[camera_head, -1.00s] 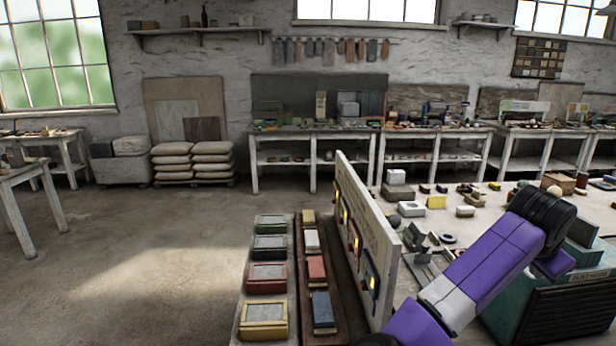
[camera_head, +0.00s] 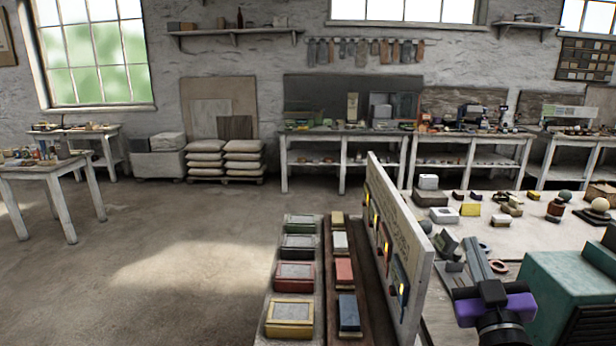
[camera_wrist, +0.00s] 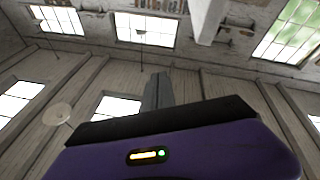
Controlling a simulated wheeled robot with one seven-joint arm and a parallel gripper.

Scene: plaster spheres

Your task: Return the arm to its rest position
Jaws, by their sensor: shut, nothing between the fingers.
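My arm's purple and black end part (camera_head: 495,303) shows low at the right in the head view, in front of the white bench. My gripper (camera_head: 473,246) points up and away from the camera there, with its grey fingers together. In the wrist view, my gripper (camera_wrist: 158,78) is also shut, with nothing between the fingers. The wrist view looks up at the ceiling and the windows. The rest of the arm is out of view.
A upright panel (camera_head: 398,240) stands just left of my gripper, beside racks of coloured boxes (camera_head: 295,273). A teal box (camera_head: 575,285) is close on the right. Open floor (camera_head: 170,290) lies at the left.

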